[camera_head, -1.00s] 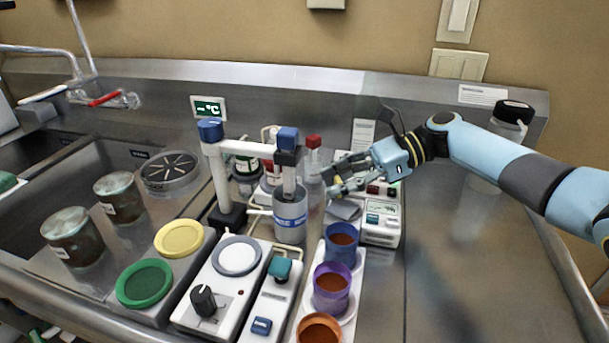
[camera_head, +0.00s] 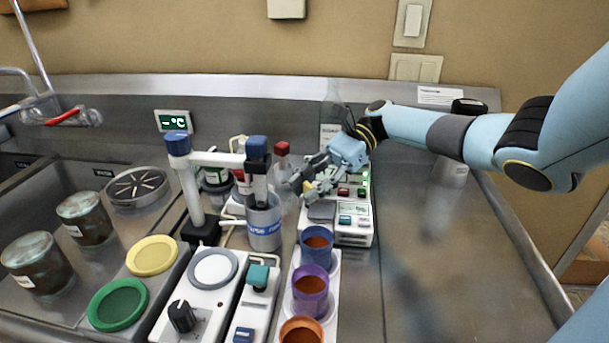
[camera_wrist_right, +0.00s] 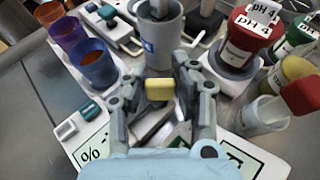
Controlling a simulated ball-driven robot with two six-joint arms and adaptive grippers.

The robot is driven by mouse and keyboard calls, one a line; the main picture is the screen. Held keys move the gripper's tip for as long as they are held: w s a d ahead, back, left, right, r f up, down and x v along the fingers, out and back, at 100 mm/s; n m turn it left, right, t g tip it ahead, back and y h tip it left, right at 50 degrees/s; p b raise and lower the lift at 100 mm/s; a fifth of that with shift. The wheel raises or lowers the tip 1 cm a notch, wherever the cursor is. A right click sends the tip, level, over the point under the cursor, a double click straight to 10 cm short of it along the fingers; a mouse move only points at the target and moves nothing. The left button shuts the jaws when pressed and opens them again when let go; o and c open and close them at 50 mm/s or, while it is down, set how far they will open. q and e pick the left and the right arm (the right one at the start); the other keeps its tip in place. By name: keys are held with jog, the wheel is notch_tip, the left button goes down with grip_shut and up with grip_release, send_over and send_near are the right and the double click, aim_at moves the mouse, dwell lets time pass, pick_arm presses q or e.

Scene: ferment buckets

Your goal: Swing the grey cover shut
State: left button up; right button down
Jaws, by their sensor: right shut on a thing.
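The grey cover (camera_head: 322,210) is a small flat plate at the left side of the white meter in the head view. In the right wrist view a grey plate (camera_wrist_right: 152,122) lies just below the yellow tab, partly hidden by my fingers. My right gripper (camera_head: 304,184) is above and behind the cover. In the wrist view my right gripper (camera_wrist_right: 161,90) is shut on a small yellow tab (camera_wrist_right: 160,89). Whether the tab is joined to the cover is not clear. The white meter (camera_head: 355,238) has a small screen and coloured buttons. My left gripper is out of view.
Blue (camera_head: 316,245), purple (camera_head: 310,291) and orange cups stand in a row in front of the cover. A grey cylinder (camera_head: 264,228) and a red-capped bottle (camera_head: 282,150) stand close left of my gripper.

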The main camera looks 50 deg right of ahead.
jog(key=shift+f, duration=0.1)
jog(key=c, duration=1)
grip_release()
jog(key=v, duration=1.2)
